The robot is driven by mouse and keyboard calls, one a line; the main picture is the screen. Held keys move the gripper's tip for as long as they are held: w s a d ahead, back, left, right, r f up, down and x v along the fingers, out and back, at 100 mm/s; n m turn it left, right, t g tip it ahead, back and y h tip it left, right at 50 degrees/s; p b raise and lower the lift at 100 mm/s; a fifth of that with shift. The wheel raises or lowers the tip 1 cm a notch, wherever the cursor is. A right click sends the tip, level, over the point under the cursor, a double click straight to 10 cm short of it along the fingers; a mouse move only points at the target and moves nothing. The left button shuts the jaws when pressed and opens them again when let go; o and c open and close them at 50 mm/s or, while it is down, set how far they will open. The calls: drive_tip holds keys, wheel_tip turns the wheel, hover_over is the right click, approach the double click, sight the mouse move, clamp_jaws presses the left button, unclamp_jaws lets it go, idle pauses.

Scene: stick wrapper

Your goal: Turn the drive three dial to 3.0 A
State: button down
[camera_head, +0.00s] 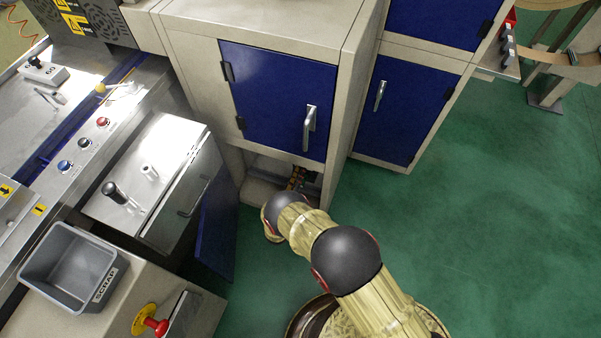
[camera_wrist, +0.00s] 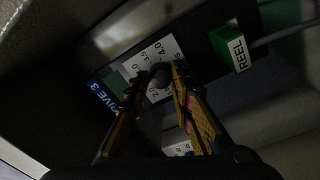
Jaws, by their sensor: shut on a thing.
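In the wrist view, the drive three dial is a dark knob (camera_wrist: 159,73) on a white scale plate (camera_wrist: 167,47) with printed numbers, 3.5 and 4.0 among them. A blue label (camera_wrist: 101,96) reading "DRIVE 3", partly cut off, is to its left. My gripper (camera_wrist: 158,82) is shut on the knob, one yellow-and-black finger on each side. The fingers hide part of the knob and scale, and I cannot read the pointer. In the head view, my gripper (camera_head: 297,180) reaches into the low opening under a blue cabinet door; the dial is hidden there.
A green block labelled "REEL" (camera_wrist: 236,48) with a cable is right of the dial. Another white scale plate (camera_wrist: 178,149) shows below, between the fingers. In the head view, an open blue door (camera_head: 217,215) hangs left of my arm; green floor (camera_head: 480,210) is clear at right.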

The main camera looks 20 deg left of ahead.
drive_tip(key=shift+f, duration=0.1)
drive_tip(key=c, duration=1.6)
unclamp_jaws()
drive_tip(key=shift+o, duration=0.3)
drive_tip(key=s, duration=1.2)
drive_tip(key=shift+a+f, duration=0.35)
drive_tip(key=shift+f, duration=0.05)
